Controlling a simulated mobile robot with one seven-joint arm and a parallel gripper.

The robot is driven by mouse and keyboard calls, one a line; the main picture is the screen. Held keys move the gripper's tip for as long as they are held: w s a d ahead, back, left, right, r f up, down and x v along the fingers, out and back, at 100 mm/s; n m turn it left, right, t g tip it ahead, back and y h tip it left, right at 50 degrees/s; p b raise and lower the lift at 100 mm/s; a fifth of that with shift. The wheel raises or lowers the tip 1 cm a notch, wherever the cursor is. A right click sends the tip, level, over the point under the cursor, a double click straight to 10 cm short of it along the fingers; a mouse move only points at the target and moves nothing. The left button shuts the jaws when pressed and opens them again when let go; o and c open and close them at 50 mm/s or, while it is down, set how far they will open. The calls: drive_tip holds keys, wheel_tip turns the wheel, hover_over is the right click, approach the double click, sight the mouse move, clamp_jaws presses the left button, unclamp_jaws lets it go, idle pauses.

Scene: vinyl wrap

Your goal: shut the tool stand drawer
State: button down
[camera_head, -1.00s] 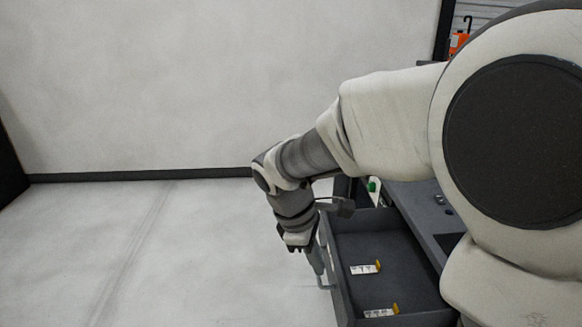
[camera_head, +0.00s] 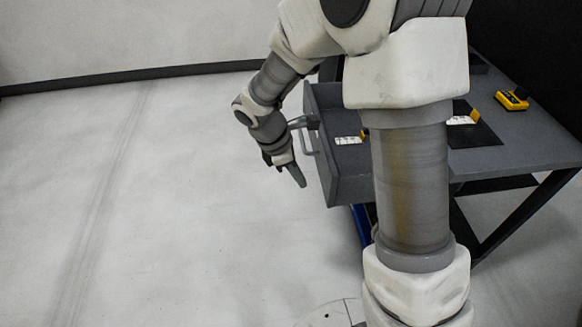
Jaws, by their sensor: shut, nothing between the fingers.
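The dark grey drawer (camera_head: 347,190) of the tool stand (camera_head: 540,143) stands pulled out to the left, with its handle (camera_head: 309,143) on the left-facing front. A white item (camera_head: 349,140) lies inside it. My arm covers the drawer's right part, so how far it is out cannot be fully seen. My gripper (camera_head: 298,178) is shut and empty, just left of the drawer front and pointing down beside the handle. I cannot tell whether it touches the handle or front.
A yellow tool (camera_head: 512,99) lies on the stand's top at the right. A dark mat (camera_head: 482,133) with a white and yellow item (camera_head: 463,119) is near the arm. The pale floor (camera_head: 150,200) to the left is clear.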

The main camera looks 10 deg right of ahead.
drive_tip(key=shift+d, duration=2.05)
drive_tip(key=shift+d+r, duration=0.1)
drive_tip(key=shift+d, duration=0.35)
drive_tip(key=d+p, duration=0.8)
drive_tip(key=d, duration=1.7)
drive_tip(key=shift+a, duration=0.5)
drive_tip(key=a, duration=0.2)
drive_tip(key=shift+w+a, duration=0.1)
drive_tip(key=shift+a, duration=0.3)
drive_tip(key=p+v, duration=0.3)
drive_tip(key=v, duration=0.7)
drive_tip(key=shift+a, duration=0.35)
